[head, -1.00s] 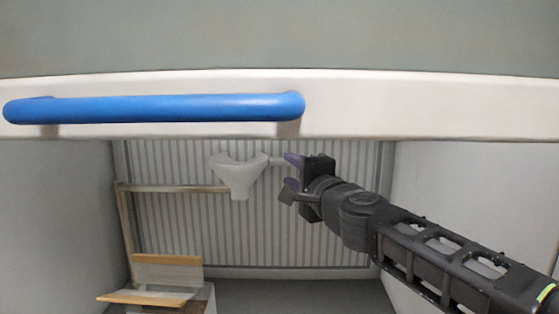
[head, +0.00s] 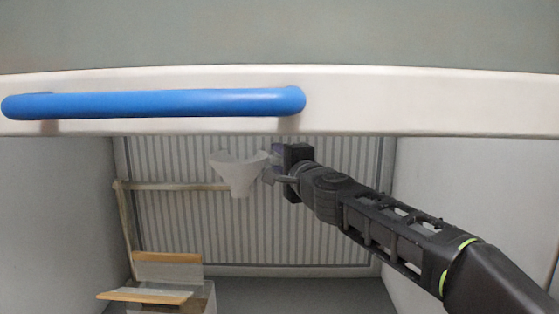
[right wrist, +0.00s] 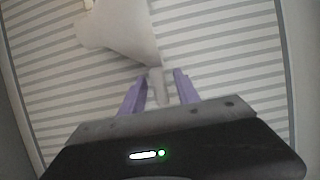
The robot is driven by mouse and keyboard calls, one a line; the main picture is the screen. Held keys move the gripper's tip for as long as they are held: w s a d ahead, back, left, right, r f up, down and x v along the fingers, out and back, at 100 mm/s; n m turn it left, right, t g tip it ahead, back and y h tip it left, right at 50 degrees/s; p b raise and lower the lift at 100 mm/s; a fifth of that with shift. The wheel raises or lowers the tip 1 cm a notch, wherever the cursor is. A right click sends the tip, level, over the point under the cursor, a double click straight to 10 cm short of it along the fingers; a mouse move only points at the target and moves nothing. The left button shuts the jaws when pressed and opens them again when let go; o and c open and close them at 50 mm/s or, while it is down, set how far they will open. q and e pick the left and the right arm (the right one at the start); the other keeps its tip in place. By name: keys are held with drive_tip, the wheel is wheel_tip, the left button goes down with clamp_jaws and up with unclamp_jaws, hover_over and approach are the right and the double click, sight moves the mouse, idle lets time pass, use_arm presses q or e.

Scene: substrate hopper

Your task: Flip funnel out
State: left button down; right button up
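The white funnel (head: 239,174) hangs in front of the ribbed panel, its wide mouth up and its spout down in the head view. It also shows in the right wrist view (right wrist: 122,28), where a narrow tab (right wrist: 158,86) sticks out from it. My right gripper (head: 272,164) is at the funnel's right side. In the right wrist view its purple fingers (right wrist: 160,92) are open, one on each side of the tab, with a gap visible on both sides. My left gripper is out of view.
A blue handle (head: 155,103) on a white beam (head: 420,105) crosses above the funnel. A wooden rail (head: 175,186) runs to the left of it, with wooden-edged flaps (head: 165,258) at lower left. Side walls bound the bay.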

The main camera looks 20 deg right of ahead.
clamp_jaws()
idle(1.4)
